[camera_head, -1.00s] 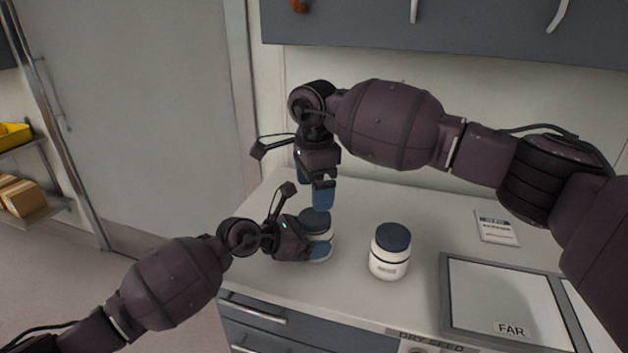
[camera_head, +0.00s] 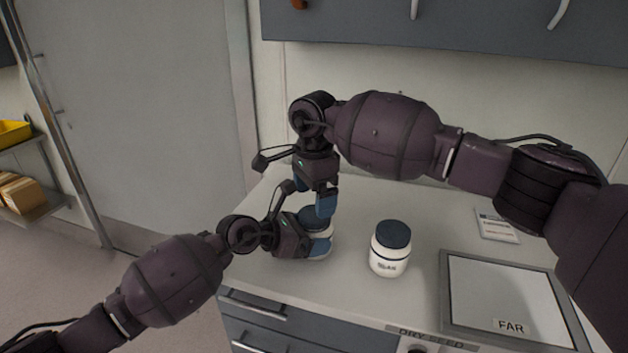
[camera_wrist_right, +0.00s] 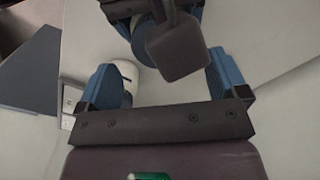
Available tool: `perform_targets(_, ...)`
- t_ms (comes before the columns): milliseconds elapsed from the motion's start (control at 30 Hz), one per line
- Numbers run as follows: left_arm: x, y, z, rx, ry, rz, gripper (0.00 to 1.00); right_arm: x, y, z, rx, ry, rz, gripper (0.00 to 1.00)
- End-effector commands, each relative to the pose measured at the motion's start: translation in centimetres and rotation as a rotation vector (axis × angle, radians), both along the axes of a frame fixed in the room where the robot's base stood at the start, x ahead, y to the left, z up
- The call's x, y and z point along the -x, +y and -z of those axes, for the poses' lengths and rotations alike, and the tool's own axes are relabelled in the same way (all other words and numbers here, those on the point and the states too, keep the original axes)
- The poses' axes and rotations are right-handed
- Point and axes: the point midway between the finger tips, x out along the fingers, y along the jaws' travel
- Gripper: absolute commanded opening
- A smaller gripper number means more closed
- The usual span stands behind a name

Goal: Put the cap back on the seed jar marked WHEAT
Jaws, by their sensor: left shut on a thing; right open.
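A white jar (camera_head: 320,254) stands near the counter's left end, its label hidden. My left gripper (camera_head: 320,246) is shut on it from the left. A dark blue round top, apparently a cap (camera_head: 313,214), shows on this jar; I cannot tell whether it is seated. My right gripper (camera_head: 322,205) is open, pointing down just above and at this top. Its two blue fingers show apart in the right wrist view (camera_wrist_right: 164,82). A second white jar (camera_head: 388,262) with a dark blue cap (camera_head: 393,234) stands upright to the right; its label is too small to read surely.
A framed panel marked FAR (camera_head: 500,285) lies at the right of the counter. A small printed card (camera_head: 496,226) lies behind it. Drawers (camera_head: 262,325) and a DRY SEED strip (camera_head: 430,338) are at the front. The counter between the two jars is clear.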

Motion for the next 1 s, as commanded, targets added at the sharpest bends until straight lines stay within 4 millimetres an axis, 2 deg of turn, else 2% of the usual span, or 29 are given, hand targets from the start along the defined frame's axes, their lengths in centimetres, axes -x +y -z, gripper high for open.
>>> perform_targets(100,0.0,0.0,-0.1,0.0,-0.001,0.0,0.15,0.0,0.0,1.7,0.0,0.001,0.001,0.92)
perform_targets(300,0.0,0.0,-0.1,0.0,-0.001,0.0,0.15,0.0,0.0,3.6,0.0,0.0,0.0,0.92)
perform_targets(733,0.0,0.0,-0.1,0.0,-0.001,0.0,0.15,0.0,0.0,4.2,0.0,-0.001,0.0,0.92)
perform_targets(1000,0.0,0.0,-0.1,0.0,-0.001,0.0,0.15,0.0,0.0,4.1,0.0,-0.001,0.0,0.5)
